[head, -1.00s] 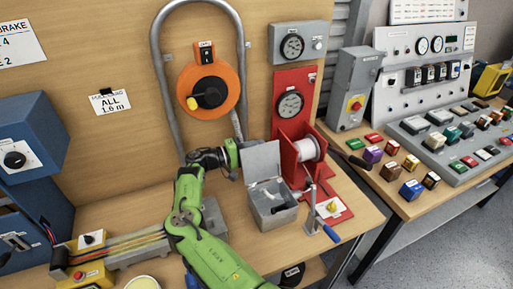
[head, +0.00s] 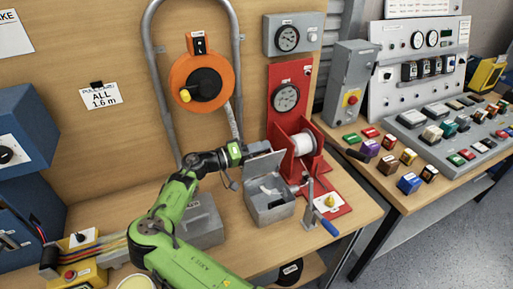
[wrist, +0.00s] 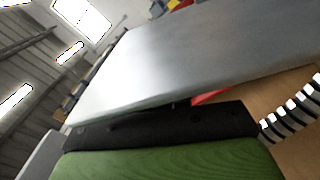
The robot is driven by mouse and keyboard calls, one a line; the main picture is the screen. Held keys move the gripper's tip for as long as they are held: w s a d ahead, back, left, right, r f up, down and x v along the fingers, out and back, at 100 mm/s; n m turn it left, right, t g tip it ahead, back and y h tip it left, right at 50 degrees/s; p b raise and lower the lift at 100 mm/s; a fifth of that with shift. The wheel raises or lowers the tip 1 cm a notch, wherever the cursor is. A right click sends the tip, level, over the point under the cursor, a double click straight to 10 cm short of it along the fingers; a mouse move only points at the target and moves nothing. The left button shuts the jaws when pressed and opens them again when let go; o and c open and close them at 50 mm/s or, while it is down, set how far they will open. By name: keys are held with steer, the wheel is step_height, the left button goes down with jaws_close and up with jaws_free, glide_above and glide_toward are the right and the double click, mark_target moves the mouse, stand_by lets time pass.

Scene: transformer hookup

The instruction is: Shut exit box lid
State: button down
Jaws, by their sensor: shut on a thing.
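The exit box (head: 268,211) is a small grey open-topped box on the wooden bench, with pale items inside. Its grey lid (head: 264,163) is raised at the back of the box and tilted, so the opening still shows. My gripper (head: 247,153) is at the lid's upper left edge, shut on it; the fingertips are hard to make out in the head view. In the wrist view the lid (wrist: 190,60) is a broad grey plate just beyond the black and green gripper parts (wrist: 165,130).
A red stand with a white spool (head: 306,140) is close to the right of the lid. A blue-handled crank (head: 326,226) stands right of the box. An orange reel (head: 202,83) hangs on the back panel. A grey block (head: 203,222) lies left of the box.

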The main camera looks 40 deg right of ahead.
steer(key=s+m, duration=0.1)
steer(key=b, duration=0.1)
steer(key=s+m, duration=0.1)
steer(key=shift+s+a+f+m+b, duration=0.3)
steer(key=shift+a+f, duration=0.05)
steer(key=shift+s+a+f+b, duration=0.15)
steer(key=shift+s+b, duration=0.05)
steer(key=shift+s, duration=0.35)
steer(key=shift+s+a+f+b, duration=0.1)
steer(key=shift+s+a+b, duration=0.05)
steer(key=shift+s, duration=0.5)
steer(key=c, duration=1.2)
jaws_free()
steer(key=shift+o, duration=0.2)
step_height(320, 180, up, 10)
steer(key=shift+r+p, duration=0.1)
steer(key=shift+p, duration=0.95)
